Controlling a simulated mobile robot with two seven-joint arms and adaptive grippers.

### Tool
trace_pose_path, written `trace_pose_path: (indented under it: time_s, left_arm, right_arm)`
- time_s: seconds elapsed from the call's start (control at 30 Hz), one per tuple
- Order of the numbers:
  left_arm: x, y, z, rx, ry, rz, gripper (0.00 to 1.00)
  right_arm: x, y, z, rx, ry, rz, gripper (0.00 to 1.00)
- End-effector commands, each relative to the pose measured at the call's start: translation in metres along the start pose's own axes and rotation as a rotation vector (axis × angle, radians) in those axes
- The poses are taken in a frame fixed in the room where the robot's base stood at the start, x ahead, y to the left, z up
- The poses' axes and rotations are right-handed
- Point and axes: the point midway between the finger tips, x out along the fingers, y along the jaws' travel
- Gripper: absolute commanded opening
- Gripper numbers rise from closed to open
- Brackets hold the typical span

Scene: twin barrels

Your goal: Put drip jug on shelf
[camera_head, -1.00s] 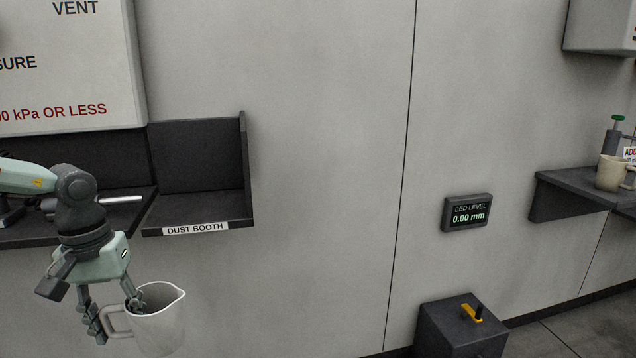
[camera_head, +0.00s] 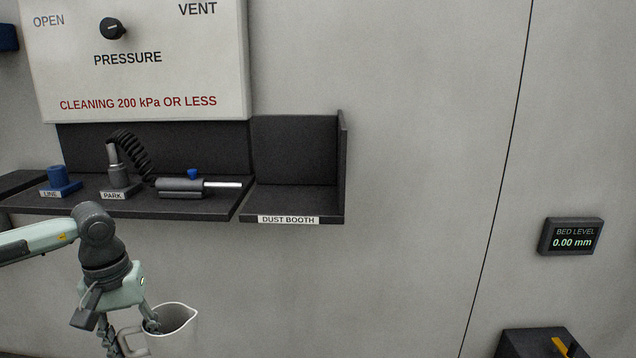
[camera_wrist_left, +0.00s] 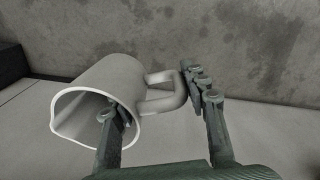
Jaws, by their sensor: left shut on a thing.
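The drip jug (camera_head: 176,330) is a pale, cream-white jug with a spout and a side handle. It hangs upright below the shelf at the lower left of the head view, cut off by the bottom edge. My left gripper (camera_head: 132,337) is shut on it, with one finger inside the mouth and the other on the handle side. The wrist view shows the jug (camera_wrist_left: 98,92) with its mouth towards the camera, and the left gripper (camera_wrist_left: 160,105) around its wall and handle. The dark shelf (camera_head: 150,207) runs along the wall above. My right gripper is not in view.
The shelf holds a blue LINE fitting (camera_head: 60,182), a PARK post (camera_head: 118,182) with a coiled hose, and a grey tool (camera_head: 185,186). The DUST BOOTH bay (camera_head: 295,200) is empty. A pressure panel (camera_head: 140,65) hangs above. A bed level display (camera_head: 571,237) is at right.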

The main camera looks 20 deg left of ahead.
Motion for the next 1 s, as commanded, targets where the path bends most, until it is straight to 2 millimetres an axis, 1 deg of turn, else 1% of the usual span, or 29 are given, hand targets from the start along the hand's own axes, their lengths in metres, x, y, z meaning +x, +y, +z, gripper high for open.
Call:
trace_pose_path:
  time_s: [0.03, 0.07, 0.1, 0.17, 0.2, 0.23, 0.27, 0.3, 0.4, 0.5, 0.6, 0.67, 0.7, 0.8, 0.93, 0.97, 1.0]
  left_arm:
    - [0.005, 0.021, 0.006, 0.032, 0.003, 0.016, 0.03]
    - [0.009, 0.031, 0.01, 0.05, 0.002, 0.016, 0.03]
    - [0.014, 0.047, 0.015, 0.079, 0.002, 0.016, 0.03]
    - [0.018, 0.072, 0.022, 0.133, 0.002, 0.015, 0.03]
    - [0.019, 0.091, 0.028, 0.173, 0.002, 0.015, 0.03]
    - [0.019, 0.105, 0.031, 0.206, 0.002, 0.014, 0.03]
    - [0.019, 0.119, 0.036, 0.24, 0.0, 0.012, 0.03]
    - [0.017, 0.138, 0.041, 0.286, 0.001, 0.011, 0.03]
    - [0.008, 0.18, 0.053, 0.402, -0.002, 0.007, 0.03]
    - [-0.002, 0.21, 0.063, 0.492, -0.007, 0.004, 0.03]
    - [-0.01, 0.23, 0.069, 0.558, -0.01, 0.001, 0.03]
    - [-0.015, 0.239, 0.072, 0.588, -0.012, 0.002, 0.03]
    - [-0.019, 0.24, 0.073, 0.596, -0.014, 0.0, 0.03]
    - [-0.022, 0.238, 0.073, 0.591, -0.016, 0.0, 0.03]
    - [-0.024, 0.238, 0.073, 0.589, -0.016, 0.0, 0.03]
    - [-0.023, 0.238, 0.073, 0.589, -0.018, 0.001, 0.03]
    - [-0.024, 0.238, 0.073, 0.589, -0.017, 0.002, 0.03]
  right_arm:
    - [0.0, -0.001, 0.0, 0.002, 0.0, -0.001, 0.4]
    - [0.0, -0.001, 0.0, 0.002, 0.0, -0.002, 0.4]
    - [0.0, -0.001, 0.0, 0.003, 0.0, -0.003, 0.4]
    - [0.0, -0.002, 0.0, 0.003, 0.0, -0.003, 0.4]
    - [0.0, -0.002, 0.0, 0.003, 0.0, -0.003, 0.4]
    - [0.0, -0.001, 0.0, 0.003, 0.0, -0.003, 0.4]
    - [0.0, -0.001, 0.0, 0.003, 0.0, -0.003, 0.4]
    - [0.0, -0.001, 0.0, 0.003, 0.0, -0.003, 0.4]
    - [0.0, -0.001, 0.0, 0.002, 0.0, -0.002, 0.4]
    - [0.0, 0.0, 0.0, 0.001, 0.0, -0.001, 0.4]
    - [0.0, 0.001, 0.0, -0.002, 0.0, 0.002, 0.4]
    - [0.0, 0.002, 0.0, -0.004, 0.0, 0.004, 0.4]
    - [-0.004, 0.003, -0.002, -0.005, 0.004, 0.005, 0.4]
    - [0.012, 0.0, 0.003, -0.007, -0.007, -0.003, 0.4]
    - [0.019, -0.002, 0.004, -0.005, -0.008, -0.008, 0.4]
    - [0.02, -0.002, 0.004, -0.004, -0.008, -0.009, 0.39]
    - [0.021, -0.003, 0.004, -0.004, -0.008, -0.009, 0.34]
